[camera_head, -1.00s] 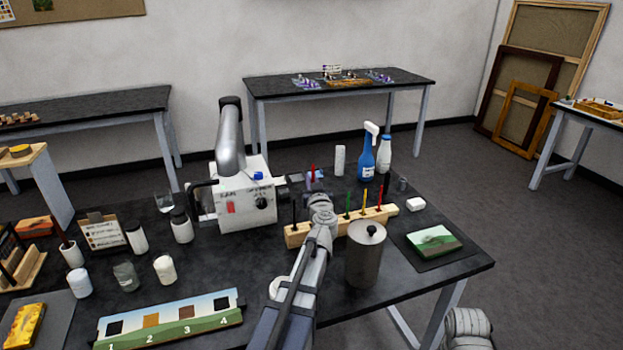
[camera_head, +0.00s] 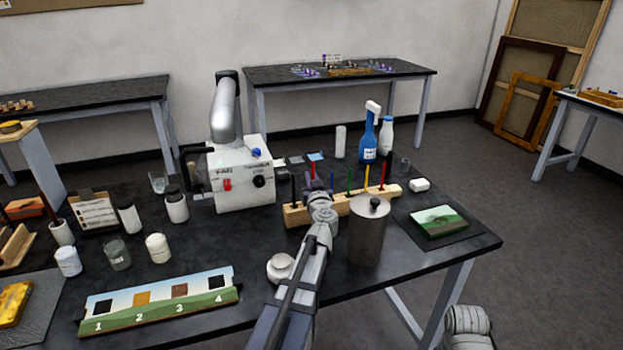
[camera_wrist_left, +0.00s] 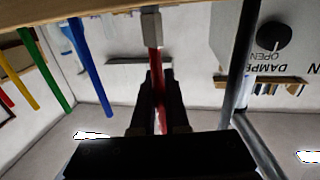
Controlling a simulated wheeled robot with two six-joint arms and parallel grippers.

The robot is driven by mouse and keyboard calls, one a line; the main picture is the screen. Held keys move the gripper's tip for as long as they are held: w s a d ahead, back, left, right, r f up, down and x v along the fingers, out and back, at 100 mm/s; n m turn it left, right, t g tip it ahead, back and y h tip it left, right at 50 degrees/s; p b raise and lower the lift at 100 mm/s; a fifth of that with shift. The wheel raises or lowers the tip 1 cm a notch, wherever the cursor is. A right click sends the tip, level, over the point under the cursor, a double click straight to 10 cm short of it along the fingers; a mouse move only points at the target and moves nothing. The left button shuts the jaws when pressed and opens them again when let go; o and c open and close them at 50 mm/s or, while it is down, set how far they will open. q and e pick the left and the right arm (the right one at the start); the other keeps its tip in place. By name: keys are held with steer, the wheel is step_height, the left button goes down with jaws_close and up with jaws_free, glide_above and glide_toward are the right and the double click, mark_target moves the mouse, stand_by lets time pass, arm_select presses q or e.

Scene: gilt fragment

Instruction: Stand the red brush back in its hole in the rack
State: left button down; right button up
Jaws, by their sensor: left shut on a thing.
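The red brush (camera_head: 313,170) is upright in my left gripper (camera_head: 318,198), above the wooden rack (camera_head: 297,215) between a black brush and a blue brush. In the left wrist view, the fingers of my left gripper (camera_wrist_left: 160,95) are shut on the red handle (camera_wrist_left: 159,68). The brush's metal ferrule (camera_wrist_left: 151,25) overlaps the edge of the rack (camera_wrist_left: 75,12). Whether its end is inside the hole I cannot tell. The gripper hides part of the rack in the head view. My right gripper is not in view.
Black (camera_head: 293,188), blue (camera_head: 331,181), green (camera_head: 349,180), yellow (camera_head: 366,177) and another red brush (camera_head: 382,174) stand in the rack. A metal canister (camera_head: 368,235) stands close in front of it. A white machine (camera_head: 240,180) is left of the rack.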

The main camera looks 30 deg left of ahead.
arm_select(q)
steer(key=shift+f, duration=0.15)
steer(key=c, duration=0.8)
jaws_free()
steer(key=shift+c, duration=0.2)
steer(key=v, duration=0.8)
steer(key=shift+w, duration=0.1)
